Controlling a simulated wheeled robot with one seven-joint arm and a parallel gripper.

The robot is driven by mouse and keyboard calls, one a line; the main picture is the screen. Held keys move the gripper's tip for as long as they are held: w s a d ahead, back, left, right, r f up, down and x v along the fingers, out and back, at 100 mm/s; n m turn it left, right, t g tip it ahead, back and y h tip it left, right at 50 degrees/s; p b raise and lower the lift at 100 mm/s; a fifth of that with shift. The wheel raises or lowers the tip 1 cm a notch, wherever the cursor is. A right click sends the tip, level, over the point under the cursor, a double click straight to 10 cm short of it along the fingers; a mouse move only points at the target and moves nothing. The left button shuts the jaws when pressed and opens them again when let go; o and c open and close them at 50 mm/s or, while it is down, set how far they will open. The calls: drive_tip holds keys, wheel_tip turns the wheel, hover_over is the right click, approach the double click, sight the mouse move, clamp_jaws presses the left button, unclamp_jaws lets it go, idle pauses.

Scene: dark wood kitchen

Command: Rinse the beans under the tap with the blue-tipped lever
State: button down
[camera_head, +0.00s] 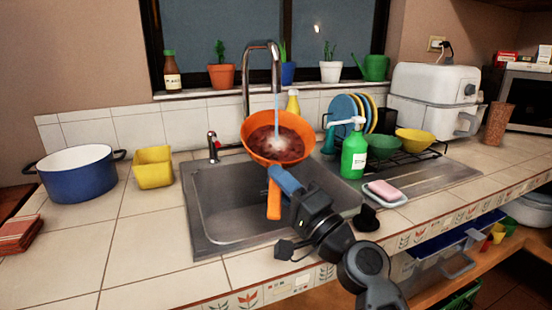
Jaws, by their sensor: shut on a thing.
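An orange bowl-shaped strainer (250,149) with an orange handle (274,203) hangs over the sink (225,215), under the tall curved tap (247,75). Dark reddish beans (268,141) fill it. A stream of water (277,115) runs from the spout onto them, with pale splash in the middle. My gripper (279,184) is shut on the handle, near the strainer's rim. A blue-tipped lever (329,138) stands right of the strainer, partly hidden by the green soap bottle. A red-tipped lever (213,146) stands at left.
A blue pot (77,180) and yellow tub (153,168) stand left of the sink.

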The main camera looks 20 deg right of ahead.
drive_tip(key=shift+s+d, duration=0.15)
drive_tip(key=shift+d, duration=0.35)
drive_tip(key=shift+a, duration=0.15)
drive_tip(key=shift+a, duration=0.45)
drive_tip(key=shift+d+b, duration=0.15)
drive_tip(key=shift+b, duration=0.15)
drive_tip(key=shift+d, duration=0.45)
drive_tip(key=s+a, duration=0.2)
drive_tip(key=s, duration=0.5)
drive_tip(key=shift+s, duration=0.4)
idle(1.4)
